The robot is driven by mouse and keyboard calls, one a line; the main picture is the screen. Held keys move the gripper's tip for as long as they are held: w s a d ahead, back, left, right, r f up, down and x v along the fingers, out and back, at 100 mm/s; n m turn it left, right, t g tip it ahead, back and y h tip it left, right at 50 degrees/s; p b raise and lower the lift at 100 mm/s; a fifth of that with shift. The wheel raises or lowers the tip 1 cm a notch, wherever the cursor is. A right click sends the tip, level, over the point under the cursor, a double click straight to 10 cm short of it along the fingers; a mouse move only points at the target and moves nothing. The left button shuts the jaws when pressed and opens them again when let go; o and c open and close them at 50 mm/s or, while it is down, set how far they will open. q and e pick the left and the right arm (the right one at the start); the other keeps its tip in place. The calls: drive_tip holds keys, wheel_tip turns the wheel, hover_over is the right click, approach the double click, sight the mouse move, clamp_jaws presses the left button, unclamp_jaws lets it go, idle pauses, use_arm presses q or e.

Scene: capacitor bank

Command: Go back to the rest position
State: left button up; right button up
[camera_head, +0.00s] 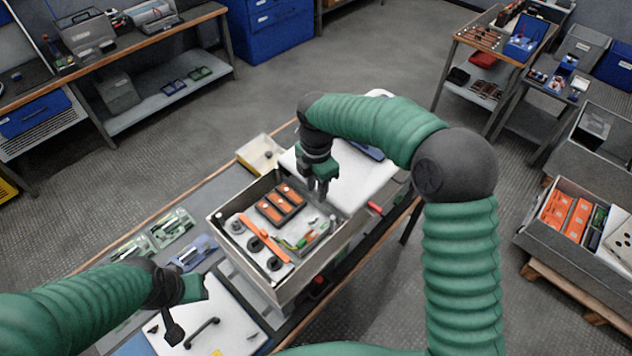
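The capacitor bank is an open grey metal box (296,285) on the workbench. It holds orange-and-black blocks (281,204), an orange bar (264,240), several round black parts and some coloured wires. My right gripper (319,193) points down above the far right corner of the box. Its fingers are small in view, and I cannot tell whether they hold anything. My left gripper (188,312) is low at the left, over a white panel with a black handle (203,331). Its fingers are partly hidden by the wrist, and its opening is unclear.
The workbench (180,221) carries clear packs (172,226), a yellowish tray (261,155) and a white board (360,180). Side tables stand at the back left and right. A crate with orange parts (575,215) sits at the right. Open floor surrounds the bench.

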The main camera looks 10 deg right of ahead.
drive_tip(key=r, duration=0.4)
drive_tip(key=shift+a, duration=0.2)
drive_tip(key=shift+d, duration=0.15)
drive_tip(key=s+d+f+m+t+b, duration=0.1)
drive_tip(key=s+d+f+m+b, duration=0.2)
drive_tip(key=s+f+m, duration=0.4)
drive_tip(key=s+d+f+m+t+b, duration=0.1)
drive_tip(key=s+d+f+m+b, duration=0.3)
drive_tip(key=s+m, duration=0.9)
wheel_tip(320, 180, down, 3)
drive_tip(key=d+m, duration=0.1)
drive_tip(key=m, duration=0.1)
drive_tip(key=shift+s+r+m+t, duration=0.15)
drive_tip(key=shift+s+m+t, duration=0.05)
drive_tip(key=shift+m+t, duration=0.1)
